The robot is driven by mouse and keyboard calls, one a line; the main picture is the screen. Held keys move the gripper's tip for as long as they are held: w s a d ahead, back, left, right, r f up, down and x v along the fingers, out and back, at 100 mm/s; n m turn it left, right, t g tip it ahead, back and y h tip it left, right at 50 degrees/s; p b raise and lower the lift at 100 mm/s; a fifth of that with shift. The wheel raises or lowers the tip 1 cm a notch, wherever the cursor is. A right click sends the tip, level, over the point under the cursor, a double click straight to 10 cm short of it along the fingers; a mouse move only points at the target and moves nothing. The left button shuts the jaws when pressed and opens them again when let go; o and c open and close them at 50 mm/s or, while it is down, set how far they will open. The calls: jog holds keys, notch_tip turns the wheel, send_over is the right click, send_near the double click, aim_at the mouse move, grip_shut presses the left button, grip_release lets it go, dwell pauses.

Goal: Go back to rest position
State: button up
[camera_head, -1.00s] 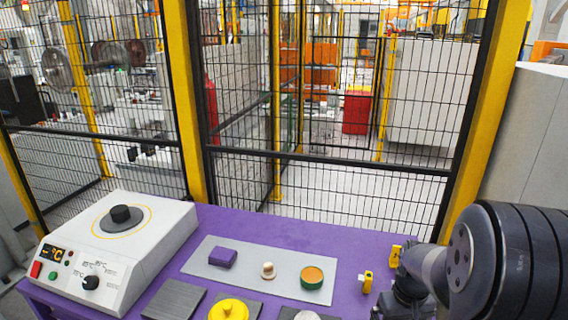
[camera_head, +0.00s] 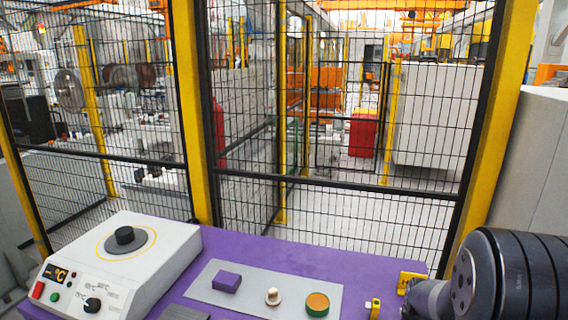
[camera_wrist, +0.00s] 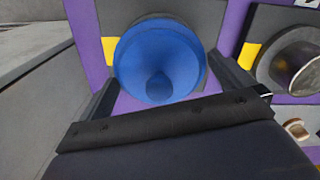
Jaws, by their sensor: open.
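My gripper (camera_wrist: 160,70) is open in the wrist view. Its two dark fingers lie on either side of a blue round, funnel-like piece (camera_wrist: 150,55). I cannot tell whether they touch it. The piece sits over a dark grey pad with a yellow mark, on the purple table (camera_wrist: 90,45). In the head view my arm is at the right edge; its fingers cannot be made out there.
On the purple table (camera_head: 300,252), a grey plate (camera_head: 248,296) carries a purple block (camera_head: 227,282), a cream knob (camera_head: 273,297) and a green-orange disc (camera_head: 317,304). A white heater box (camera_head: 130,262) stands left. Mesh fence (camera_head: 340,190) closes the back. A grey round part (camera_wrist: 290,65) lies right.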

notch_tip(320, 180, up, 10)
jog(key=shift+r, duration=0.25)
notch_tip(320, 180, down, 11)
jog(key=shift+r, duration=0.2)
notch_tip(320, 180, up, 9)
jog(key=p, duration=0.7)
jog(key=shift+r+p, duration=0.4)
jog(key=shift+r, duration=0.1)
